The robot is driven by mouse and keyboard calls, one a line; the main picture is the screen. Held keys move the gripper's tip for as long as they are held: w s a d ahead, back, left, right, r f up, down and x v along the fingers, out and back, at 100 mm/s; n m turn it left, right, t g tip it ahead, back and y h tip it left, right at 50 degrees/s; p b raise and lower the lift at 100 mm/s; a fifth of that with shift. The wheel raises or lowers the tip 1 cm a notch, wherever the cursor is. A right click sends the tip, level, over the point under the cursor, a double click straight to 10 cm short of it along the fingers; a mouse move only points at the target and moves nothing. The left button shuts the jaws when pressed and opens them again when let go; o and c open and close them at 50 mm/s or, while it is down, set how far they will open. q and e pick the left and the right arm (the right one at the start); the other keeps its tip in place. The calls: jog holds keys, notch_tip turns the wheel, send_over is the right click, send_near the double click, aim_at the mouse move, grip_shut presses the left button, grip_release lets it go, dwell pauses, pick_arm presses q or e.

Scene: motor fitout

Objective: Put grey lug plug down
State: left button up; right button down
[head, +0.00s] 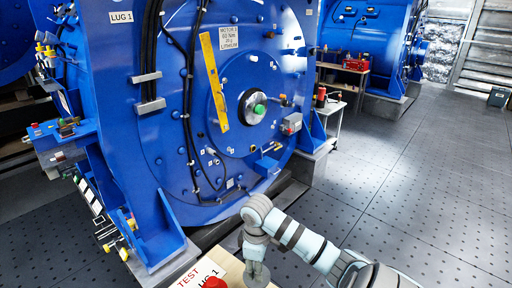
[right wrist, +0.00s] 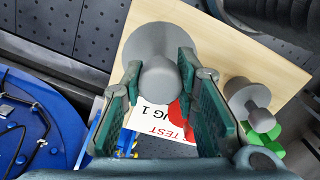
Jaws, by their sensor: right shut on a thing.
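The grey lug plug (right wrist: 158,40) shows in the right wrist view as a wide round disc with a narrower round stub towards the camera. My right gripper (right wrist: 160,68) is shut on the stub, one teal finger on each side. The disc is over the pale wooden board (right wrist: 265,62); I cannot tell whether it touches it. In the head view my right arm reaches down to the board (head: 228,262) at the bottom edge, and the fingers are not clear there. A white label reading TEST LUG 1 (right wrist: 148,117) lies on the board. My left gripper is out of view.
A second grey plug-like piece (right wrist: 247,97) and a green piece (right wrist: 268,140) are right of the gripper. The big blue motor (head: 150,120) stands close behind the board. Open floor (head: 420,190) lies right.

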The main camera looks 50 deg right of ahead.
notch_tip(320, 180, down, 4)
jog(key=shift+f+b, duration=0.15)
jog(key=shift+b, duration=0.4)
jog(key=c, duration=1.3)
grip_release()
notch_tip(320, 180, up, 11)
jog(key=p, duration=0.3)
jog(key=shift+r, duration=0.6)
